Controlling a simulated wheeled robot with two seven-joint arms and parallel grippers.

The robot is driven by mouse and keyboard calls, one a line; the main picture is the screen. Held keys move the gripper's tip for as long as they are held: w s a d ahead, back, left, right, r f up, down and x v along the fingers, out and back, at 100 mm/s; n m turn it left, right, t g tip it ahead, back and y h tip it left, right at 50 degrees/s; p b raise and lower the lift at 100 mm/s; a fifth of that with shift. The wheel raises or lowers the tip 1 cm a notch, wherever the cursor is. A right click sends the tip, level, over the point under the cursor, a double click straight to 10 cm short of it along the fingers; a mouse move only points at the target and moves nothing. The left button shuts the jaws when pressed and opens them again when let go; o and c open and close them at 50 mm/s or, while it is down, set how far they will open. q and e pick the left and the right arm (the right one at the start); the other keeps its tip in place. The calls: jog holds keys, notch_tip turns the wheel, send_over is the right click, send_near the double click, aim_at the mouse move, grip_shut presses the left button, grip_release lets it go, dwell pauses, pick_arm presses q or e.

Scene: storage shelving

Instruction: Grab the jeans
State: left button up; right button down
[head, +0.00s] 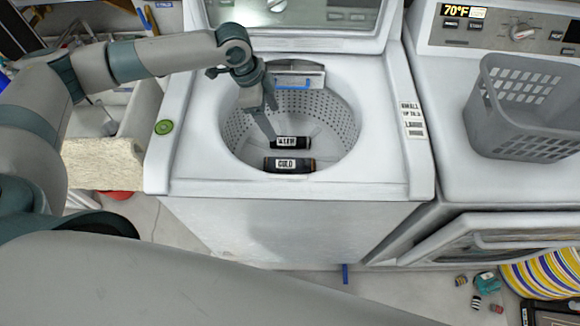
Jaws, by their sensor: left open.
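I cannot make out any jeans in the head view. My left gripper (271,122) comes in from the upper left and points down over the open drum (325,118) of the white washing machine (375,120). Its jaws are open, with nothing seen between them. A blue strip (292,84) shows at the drum's back. My right gripper is not in view.
A grey laundry basket (520,115) stands on the white machine at right, whose front door (500,240) hangs open. A utility sink (110,135) is at left. Small items (487,282) and a striped round thing (545,272) lie on the floor at lower right.

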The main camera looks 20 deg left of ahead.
pick_arm(q)
notch_tip(320, 180, down, 6)
jog(key=b, duration=0.5)
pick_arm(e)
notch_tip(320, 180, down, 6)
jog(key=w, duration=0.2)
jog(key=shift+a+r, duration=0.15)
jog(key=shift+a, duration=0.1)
pick_arm(q)
jog(key=shift+f, duration=0.1)
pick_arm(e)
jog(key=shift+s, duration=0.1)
pick_arm(q)
jog(key=p, duration=0.1)
send_near(289, 161)
jog(key=p+x, duration=0.1)
jog(key=x, duration=0.3)
jog(key=shift+f+p, duration=0.3)
jog(key=shift+f, duration=0.1)
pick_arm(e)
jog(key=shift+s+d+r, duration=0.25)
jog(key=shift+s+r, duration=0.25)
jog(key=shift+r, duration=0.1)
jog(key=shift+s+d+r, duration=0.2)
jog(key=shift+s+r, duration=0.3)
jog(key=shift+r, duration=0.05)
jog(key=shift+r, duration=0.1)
